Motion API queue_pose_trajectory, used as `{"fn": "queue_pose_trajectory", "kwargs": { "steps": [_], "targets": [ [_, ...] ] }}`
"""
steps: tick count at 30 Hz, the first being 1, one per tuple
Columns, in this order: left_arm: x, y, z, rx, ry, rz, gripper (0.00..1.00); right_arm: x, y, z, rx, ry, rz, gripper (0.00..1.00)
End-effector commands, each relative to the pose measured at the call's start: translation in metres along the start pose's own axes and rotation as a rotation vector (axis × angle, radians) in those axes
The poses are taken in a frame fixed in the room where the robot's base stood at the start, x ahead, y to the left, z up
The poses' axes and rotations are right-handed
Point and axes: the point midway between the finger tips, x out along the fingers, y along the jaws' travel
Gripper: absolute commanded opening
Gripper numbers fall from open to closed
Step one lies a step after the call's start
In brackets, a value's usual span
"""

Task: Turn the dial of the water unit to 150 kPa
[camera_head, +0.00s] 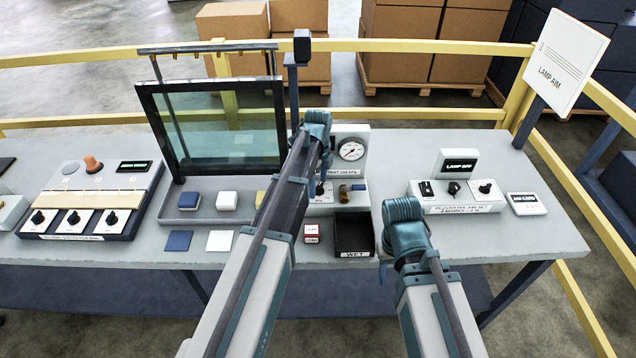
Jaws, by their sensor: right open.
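The water unit (350,172) stands at the table's middle. It has a round white gauge (352,149), whose reading is too small to make out. Its lower panel has a brass-coloured fitting (343,193) and a partly readable kPa label. My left arm crosses in front and hides the unit's left part. My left gripper (320,186) points down at the panel's left side, where the dial is not clearly visible. I cannot tell whether its jaws touch anything. My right gripper (384,268) is open, low at the table's front edge, mostly hidden by its own arm.
A black tray marked WET (355,231) sits before the unit. A lamp control box (457,195) and a small display (525,204) stand right. A framed glass screen (222,130) and a three-knob box (92,200) stand left. Yellow rails (430,113) run behind the table.

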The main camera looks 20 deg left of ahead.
Motion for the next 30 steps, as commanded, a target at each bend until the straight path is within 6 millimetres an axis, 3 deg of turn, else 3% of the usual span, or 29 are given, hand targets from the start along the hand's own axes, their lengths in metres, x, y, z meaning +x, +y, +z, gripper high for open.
{"fn": "queue_pose_trajectory", "kwargs": {
  "steps": [8, 14, 30],
  "targets": [
    [-0.004, 0.000, 0.000, 0.000, 0.000, 0.000, 0.82, -0.004, 0.000, 0.000, 0.000, 0.000, 0.000, 0.50],
    [-0.019, 0.000, 0.000, 0.000, 0.000, 0.000, 0.82, -0.019, 0.002, 0.001, 0.000, 0.000, 0.000, 0.50],
    [-0.098, 0.000, 0.000, 0.000, 0.000, 0.000, 0.82, -0.097, 0.009, 0.006, 0.000, 0.000, 0.000, 0.50]
  ]
}}
